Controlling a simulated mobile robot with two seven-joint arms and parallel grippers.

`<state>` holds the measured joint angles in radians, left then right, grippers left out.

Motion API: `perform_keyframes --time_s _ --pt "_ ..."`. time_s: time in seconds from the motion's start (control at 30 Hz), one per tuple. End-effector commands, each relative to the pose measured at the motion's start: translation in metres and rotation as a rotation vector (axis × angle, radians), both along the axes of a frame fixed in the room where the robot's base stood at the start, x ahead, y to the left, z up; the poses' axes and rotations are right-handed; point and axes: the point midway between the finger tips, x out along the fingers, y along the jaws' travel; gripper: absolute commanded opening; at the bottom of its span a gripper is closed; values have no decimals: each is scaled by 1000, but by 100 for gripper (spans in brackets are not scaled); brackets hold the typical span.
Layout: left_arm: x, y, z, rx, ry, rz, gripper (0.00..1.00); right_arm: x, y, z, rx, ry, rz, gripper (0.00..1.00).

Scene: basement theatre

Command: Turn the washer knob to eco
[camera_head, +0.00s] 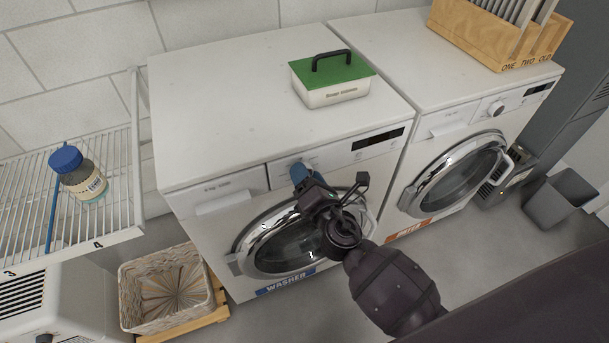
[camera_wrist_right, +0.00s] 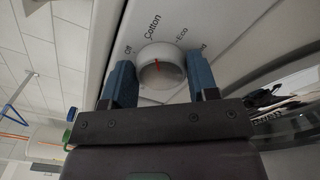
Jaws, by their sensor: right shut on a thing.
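The washer (camera_head: 215,215) is the left white machine in the head view, with a blue "WASHER" label below its round door. Its white round knob (camera_wrist_right: 162,72) shows in the right wrist view between the two blue fingers of my right gripper (camera_wrist_right: 159,66). The gripper is shut on the knob. In the head view my right gripper (camera_head: 302,175) covers the knob. My left gripper is not in view.
A green-lidded box (camera_head: 330,84) stands on the washer top. A second machine (camera_head: 440,150) stands to the right. A wooden holder (camera_head: 495,35) is at back right.

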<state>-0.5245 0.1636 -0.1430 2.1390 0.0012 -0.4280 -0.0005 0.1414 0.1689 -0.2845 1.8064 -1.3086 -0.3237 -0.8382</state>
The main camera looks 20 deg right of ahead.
Motion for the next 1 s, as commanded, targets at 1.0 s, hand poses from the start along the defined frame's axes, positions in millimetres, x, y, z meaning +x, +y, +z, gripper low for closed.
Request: perform_keyframes --time_s 1.0 --pt "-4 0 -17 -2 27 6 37 0 -1 -4 668 24 0 30"
